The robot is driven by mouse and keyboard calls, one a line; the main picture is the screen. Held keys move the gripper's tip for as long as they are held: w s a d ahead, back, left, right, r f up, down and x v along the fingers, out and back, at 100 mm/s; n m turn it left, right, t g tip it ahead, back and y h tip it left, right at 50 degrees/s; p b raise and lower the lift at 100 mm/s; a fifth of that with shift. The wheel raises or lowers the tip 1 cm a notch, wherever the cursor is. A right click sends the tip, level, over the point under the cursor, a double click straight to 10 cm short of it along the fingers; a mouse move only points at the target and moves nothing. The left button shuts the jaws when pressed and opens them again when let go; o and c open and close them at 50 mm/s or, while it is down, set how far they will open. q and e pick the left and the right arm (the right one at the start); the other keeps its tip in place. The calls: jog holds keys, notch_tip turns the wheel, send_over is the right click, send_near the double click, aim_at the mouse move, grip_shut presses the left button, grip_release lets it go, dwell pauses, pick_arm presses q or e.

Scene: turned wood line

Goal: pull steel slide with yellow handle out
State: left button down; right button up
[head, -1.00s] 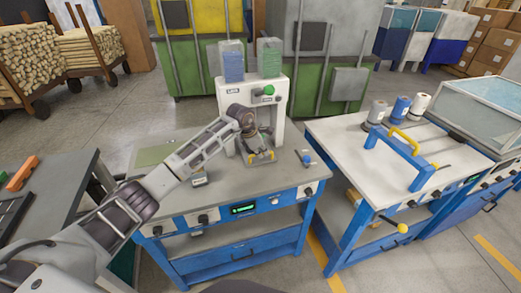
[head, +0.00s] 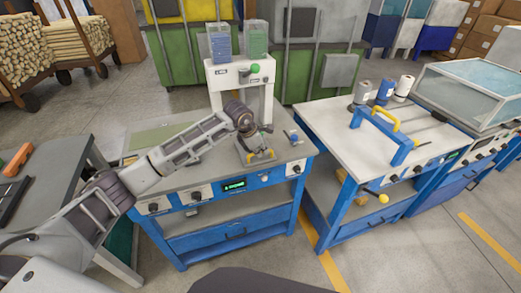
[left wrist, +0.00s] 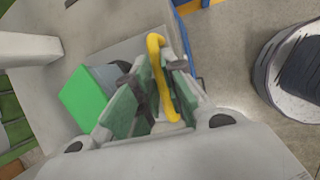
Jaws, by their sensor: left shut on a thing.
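The steel slide (head: 247,158) lies flat on the bench, in front of the white press (head: 217,92), toward the bench's front edge. Its yellow handle (head: 262,157) is at its front end. My left gripper (head: 259,149) reaches down over it and is shut on the handle. In the left wrist view the yellow handle (left wrist: 157,62) stands between the two green-padded fingers. A bright green block (left wrist: 86,98) lies beside the fingers there. The gripper hides part of the slide in the head view. My right gripper is not in view.
Two clear bins (head: 219,42) stand on top of the press. A small blue-knobbed part (head: 293,137) sits right of the slide. A second bench (head: 350,135) with a blue frame and yellow handle stands right. A grey table (head: 50,175) is at left.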

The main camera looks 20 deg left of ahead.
pick_arm(q)
jog(key=shift+s+d+f, duration=0.15)
jog(key=shift+s, duration=0.05)
jog(key=c, duration=1.9)
grip_release()
jog(key=o, duration=0.3)
jog(key=shift+o, duration=0.6)
jog(key=shift+s, duration=0.1)
jog(key=shift+v, duration=0.85)
jog(key=v, duration=1)
jog(key=shift+r, duration=0.25)
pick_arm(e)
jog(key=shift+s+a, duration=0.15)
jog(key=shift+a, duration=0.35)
